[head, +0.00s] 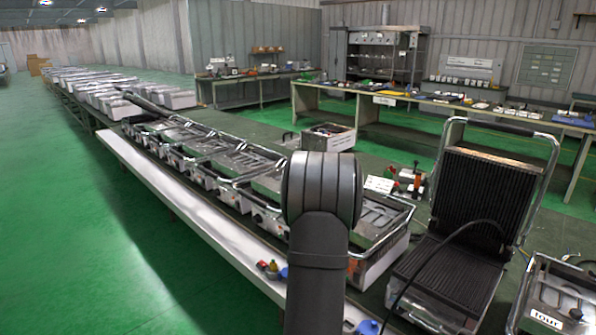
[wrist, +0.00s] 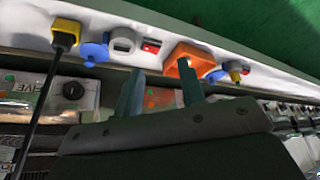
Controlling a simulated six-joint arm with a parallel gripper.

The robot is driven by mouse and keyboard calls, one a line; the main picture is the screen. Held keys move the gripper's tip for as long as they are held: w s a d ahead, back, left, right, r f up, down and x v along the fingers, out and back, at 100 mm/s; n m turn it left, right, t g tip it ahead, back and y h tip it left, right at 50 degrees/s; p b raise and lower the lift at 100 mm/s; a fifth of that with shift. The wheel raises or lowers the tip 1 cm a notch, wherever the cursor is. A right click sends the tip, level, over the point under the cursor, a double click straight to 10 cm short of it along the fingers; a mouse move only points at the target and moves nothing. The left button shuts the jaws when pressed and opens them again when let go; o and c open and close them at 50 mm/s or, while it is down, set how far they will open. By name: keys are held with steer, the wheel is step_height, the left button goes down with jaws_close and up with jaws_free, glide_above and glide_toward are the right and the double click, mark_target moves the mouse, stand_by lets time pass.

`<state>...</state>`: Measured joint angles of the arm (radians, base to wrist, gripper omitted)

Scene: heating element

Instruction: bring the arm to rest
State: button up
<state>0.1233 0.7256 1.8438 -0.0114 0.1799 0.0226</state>
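My gripper (wrist: 160,88) shows in the wrist view with its two dark fingers apart and nothing seen between them. An orange socket-like part (wrist: 188,58) on the pale bench ledge (wrist: 215,38) lies just beyond the right fingertip. I cannot tell whether they touch. In the head view my dark arm rises from the bottom middle and hides the gripper.
On the ledge are a yellow plug (wrist: 65,33) with a black cable, a blue cap (wrist: 95,50) and a grey round socket (wrist: 124,40). In the head view a ribbed grill (head: 480,200) stands open at right. A row of appliances (head: 190,145) runs back left. Green floor (head: 70,220) is clear.

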steer(key=d+r+m+h, duration=0.1)
steer(key=d+r+m, duration=0.2)
steer(key=d, duration=1.2)
steer(key=shift+w+r, duration=0.2)
steer(key=shift+w, duration=0.05)
stand_by(0.6)
